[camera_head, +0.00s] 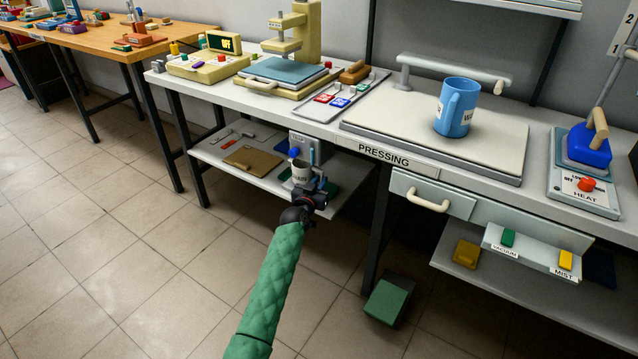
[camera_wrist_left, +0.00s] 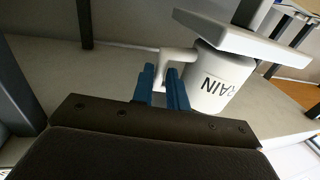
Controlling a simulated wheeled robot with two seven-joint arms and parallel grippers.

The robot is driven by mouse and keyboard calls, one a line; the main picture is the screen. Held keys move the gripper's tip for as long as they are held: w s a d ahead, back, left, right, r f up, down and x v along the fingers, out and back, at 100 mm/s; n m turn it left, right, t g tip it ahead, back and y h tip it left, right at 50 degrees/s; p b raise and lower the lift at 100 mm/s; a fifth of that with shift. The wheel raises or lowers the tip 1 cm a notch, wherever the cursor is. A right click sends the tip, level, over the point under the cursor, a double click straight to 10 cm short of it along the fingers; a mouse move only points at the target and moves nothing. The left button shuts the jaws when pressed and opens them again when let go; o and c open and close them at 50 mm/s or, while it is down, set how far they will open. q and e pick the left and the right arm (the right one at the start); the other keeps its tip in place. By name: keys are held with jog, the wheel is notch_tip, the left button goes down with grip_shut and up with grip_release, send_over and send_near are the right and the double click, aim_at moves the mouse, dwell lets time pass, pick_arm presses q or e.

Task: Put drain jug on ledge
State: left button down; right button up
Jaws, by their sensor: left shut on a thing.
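The drain jug (camera_head: 301,171) is a small white jug at the front of the lower shelf under the pressing bench. In the left wrist view the jug (camera_wrist_left: 222,82) shows part of its dark lettering. My left gripper (camera_head: 310,190) is at the jug, and its blue fingers (camera_wrist_left: 165,85) are shut on the jug's handle. A pale slab (camera_wrist_left: 245,38) overlaps one end of the jug there; I cannot tell whether they touch. Which surface is the ledge is not clearly marked. My right gripper is out of view.
A grey box (camera_head: 303,147) stands behind the jug. The lower shelf (camera_head: 215,149) holds a brown board (camera_head: 252,160) and small tools. A blue jug (camera_head: 457,108) stands on the pressing board above. A green box (camera_head: 388,300) lies on the floor, and bench legs stand nearby.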

pick_arm(q)
jog(key=shift+f+b, duration=0.35)
jog(key=shift+f, duration=0.2)
dwell(0.4)
jog(key=c, duration=0.7)
grip_release()
jog(key=shift+o, duration=0.2)
jog(key=shift+r, duration=0.1)
jog(key=s+p, duration=0.1)
jog(key=s+a+r+p, duration=0.1)
jog(key=s+p, duration=0.1)
jog(key=s+a+p, duration=0.1)
jog(key=shift+s+r, duration=0.25)
jog(key=shift+r, duration=0.15)
dwell(0.3)
jog(key=shift+a, duration=0.1)
